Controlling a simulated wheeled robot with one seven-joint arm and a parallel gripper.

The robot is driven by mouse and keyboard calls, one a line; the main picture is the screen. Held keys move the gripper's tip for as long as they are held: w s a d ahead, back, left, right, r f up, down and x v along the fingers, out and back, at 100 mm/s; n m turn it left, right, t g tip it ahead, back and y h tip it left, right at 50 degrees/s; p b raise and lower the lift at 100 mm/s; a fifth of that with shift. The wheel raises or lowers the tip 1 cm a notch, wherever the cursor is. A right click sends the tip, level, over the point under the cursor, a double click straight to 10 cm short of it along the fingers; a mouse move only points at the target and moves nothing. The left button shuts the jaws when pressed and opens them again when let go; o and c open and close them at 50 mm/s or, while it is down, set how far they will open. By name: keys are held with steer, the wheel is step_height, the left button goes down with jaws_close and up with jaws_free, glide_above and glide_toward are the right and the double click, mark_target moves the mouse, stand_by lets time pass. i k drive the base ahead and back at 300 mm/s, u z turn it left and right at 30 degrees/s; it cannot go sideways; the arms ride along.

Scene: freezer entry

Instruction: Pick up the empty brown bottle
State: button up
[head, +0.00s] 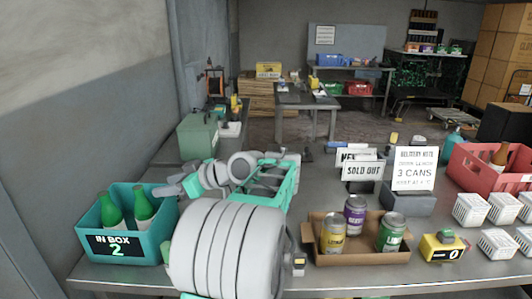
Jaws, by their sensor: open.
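A brown bottle (499,156) stands in the red crate (476,173) at the far right of the table; its lower part is hidden by the crate wall. I cannot tell whether it is empty. My gripper (169,185) is at the left, seen small beyond my arm, and its fingers point left. It is open and apart from the brown bottle, across the table from it. It is close to the teal box (97,243) marked "IN BOX 2", which holds two green bottles (128,209).
A cardboard tray (350,258) with three cans stands in the front middle. Signs (414,168) stand behind it. Several white baskets (471,210) and a yellow counter (441,246) are at front right. A green case (205,137) stands behind my gripper.

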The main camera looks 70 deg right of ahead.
mark_target(498, 161)
steer(key=z, duration=3.95)
